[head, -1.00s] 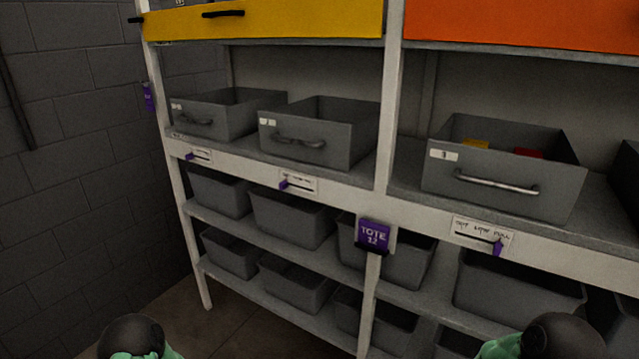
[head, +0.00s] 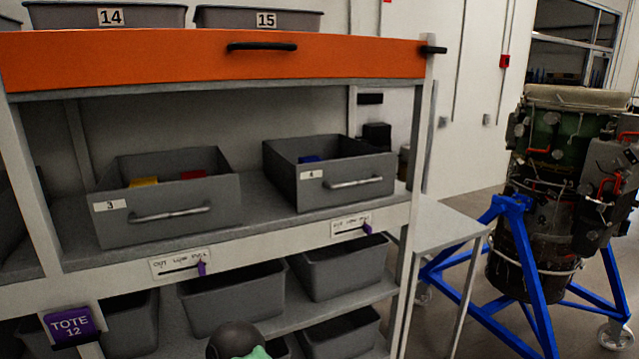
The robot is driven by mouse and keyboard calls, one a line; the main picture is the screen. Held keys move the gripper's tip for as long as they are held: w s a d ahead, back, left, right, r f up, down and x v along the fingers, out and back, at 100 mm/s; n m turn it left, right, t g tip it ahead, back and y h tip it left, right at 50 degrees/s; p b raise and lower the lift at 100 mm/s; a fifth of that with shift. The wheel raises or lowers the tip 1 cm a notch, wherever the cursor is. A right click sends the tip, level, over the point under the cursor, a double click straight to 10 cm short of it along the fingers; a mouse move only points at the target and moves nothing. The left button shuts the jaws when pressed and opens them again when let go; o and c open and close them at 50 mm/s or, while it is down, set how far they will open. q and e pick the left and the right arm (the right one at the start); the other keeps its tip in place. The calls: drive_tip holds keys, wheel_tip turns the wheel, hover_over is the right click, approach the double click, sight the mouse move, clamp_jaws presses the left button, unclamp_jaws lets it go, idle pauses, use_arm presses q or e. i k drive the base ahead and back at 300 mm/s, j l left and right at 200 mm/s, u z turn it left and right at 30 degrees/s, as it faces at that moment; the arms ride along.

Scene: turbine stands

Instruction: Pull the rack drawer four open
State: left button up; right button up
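Drawer four (head: 345,190) is a grey open-topped bin on the rack's middle shelf, right bay, with a label reading 4 and a horizontal metal bar handle (head: 354,183) on its front. A blue item (head: 309,159) shows inside it. Its front is near the shelf's front edge. A rounded dark and green part of mine shows at the bottom edge, well below the drawer. Neither gripper's fingers are in view.
Drawer 3 (head: 166,210) sits to the left with yellow and red items inside. An orange drawer (head: 215,58) is above. A grey table (head: 445,229) and a turbine on a blue stand (head: 525,265) are at right.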

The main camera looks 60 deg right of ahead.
sight(351, 170)
drive_tip(key=z, duration=2.1)
